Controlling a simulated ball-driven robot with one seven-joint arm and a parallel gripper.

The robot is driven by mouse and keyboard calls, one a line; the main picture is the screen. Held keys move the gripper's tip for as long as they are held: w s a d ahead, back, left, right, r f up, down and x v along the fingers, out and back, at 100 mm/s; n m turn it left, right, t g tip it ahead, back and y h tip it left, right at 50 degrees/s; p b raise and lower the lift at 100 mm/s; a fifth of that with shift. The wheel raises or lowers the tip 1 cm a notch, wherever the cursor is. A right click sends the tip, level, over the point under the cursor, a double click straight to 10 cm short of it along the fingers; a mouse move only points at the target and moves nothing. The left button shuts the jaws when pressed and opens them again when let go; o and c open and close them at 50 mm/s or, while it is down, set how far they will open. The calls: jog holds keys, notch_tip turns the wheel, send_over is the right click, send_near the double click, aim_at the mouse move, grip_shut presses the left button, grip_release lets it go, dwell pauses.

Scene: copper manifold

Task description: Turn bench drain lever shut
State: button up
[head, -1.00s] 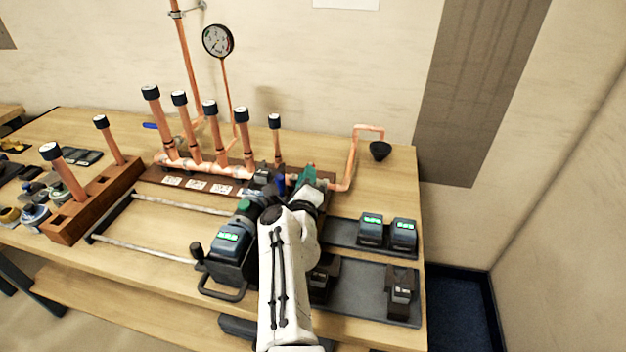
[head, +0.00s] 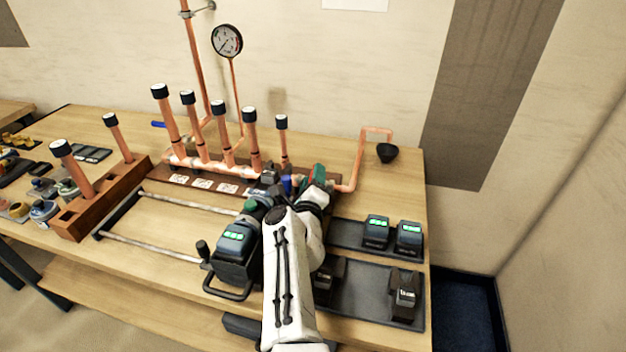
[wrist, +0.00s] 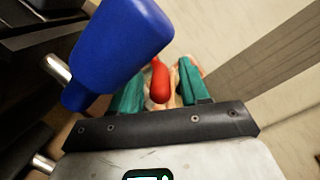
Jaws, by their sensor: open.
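A red lever (wrist: 159,80) shows in the wrist view between the two green fingers of my gripper (wrist: 158,88). The fingers are open, one on each side, with gaps to the lever. Copper-coloured pipe shows just behind it. In the head view my gripper (head: 318,178) is at the right end of the manifold, by the copper drain pipe (head: 353,170). My arm and gripper hide the red lever there. The drain pipe bends over toward a black funnel cup (head: 387,152).
A large blue handle (wrist: 118,45) is close beside my gripper in the wrist view; a blue part (head: 286,184) also shows in the head view. Upright capped pipes (head: 250,130) stand left of my gripper. A dark tool with a green display (head: 235,240) and trays (head: 350,290) are nearer.

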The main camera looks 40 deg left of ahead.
jog(key=shift+s+r, duration=0.1)
jog(key=shift+s, duration=0.05)
jog(key=shift+s+d+r+p, duration=0.1)
jog(key=shift+s+d+p, duration=0.3)
jog(key=shift+p, duration=0.75)
jog(key=p+v, duration=0.4)
jog(key=v, duration=0.5)
jog(key=shift+s+f, duration=0.2)
jog(key=shift+f, duration=0.05)
jog(key=shift+d, duration=0.1)
